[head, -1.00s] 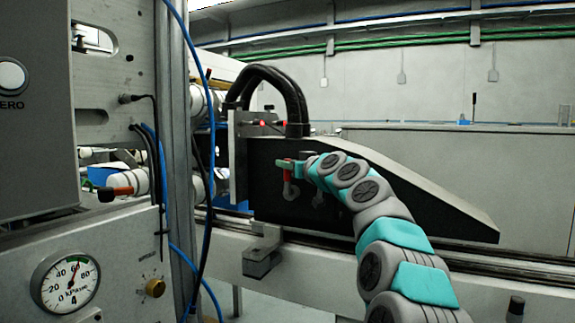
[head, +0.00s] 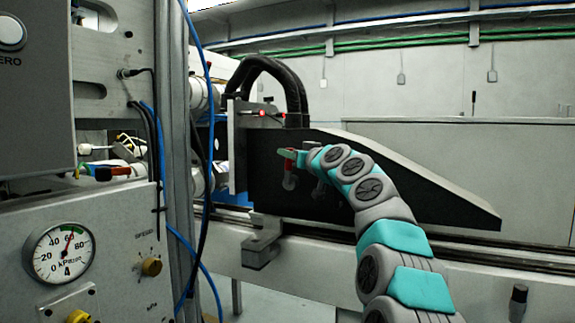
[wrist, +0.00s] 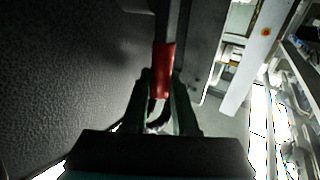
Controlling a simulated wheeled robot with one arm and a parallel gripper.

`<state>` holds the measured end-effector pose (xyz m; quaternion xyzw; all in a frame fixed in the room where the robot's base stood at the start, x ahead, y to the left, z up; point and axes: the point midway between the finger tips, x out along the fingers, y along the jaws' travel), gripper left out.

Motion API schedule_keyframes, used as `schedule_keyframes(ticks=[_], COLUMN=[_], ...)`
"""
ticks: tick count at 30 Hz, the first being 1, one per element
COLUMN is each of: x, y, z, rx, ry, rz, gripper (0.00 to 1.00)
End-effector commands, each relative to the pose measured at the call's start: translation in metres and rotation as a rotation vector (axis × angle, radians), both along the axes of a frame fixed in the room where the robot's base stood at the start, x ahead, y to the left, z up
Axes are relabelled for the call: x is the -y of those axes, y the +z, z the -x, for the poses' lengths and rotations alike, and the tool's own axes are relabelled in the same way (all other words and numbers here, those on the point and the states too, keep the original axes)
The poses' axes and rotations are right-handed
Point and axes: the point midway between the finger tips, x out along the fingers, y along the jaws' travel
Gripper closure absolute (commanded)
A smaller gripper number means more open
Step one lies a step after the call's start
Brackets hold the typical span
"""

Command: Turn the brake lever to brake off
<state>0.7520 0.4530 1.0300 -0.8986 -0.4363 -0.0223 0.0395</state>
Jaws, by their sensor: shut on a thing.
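The brake lever (wrist: 163,70) has a red grip and shows at the upper middle of the wrist view. In the head view its red part (head: 290,164) is small and partly hidden by my gripper, on the face of the black sloped housing (head: 400,190). My gripper (wrist: 162,88), with dark green fingers in the wrist view, is shut on the red grip, one finger on each side. In the head view my gripper (head: 287,153) reaches the lever from the right. The lever's exact angle and any brake markings cannot be made out.
A grey machine panel with a pressure gauge (head: 62,253) and a brass knob (head: 151,267) stands close on the left. A blue hose (head: 205,130) hangs beside its column. Black hoses (head: 270,75) arch above the housing. A rail (head: 420,252) runs below it.

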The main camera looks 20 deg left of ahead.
Motion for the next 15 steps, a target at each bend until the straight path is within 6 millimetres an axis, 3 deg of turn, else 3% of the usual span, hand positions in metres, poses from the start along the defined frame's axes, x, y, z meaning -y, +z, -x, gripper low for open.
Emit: schedule_keyframes(ticks=[1,4,15], x=[0.003,0.006,0.022], y=[-0.009,-0.012,-0.014], z=[0.0,0.0,0.001], rx=[0.007,0.01,0.023], ry=[-0.004,-0.003,0.0], rz=[-0.024,-0.072,-0.262], gripper=[1.0,1.0,1.0])
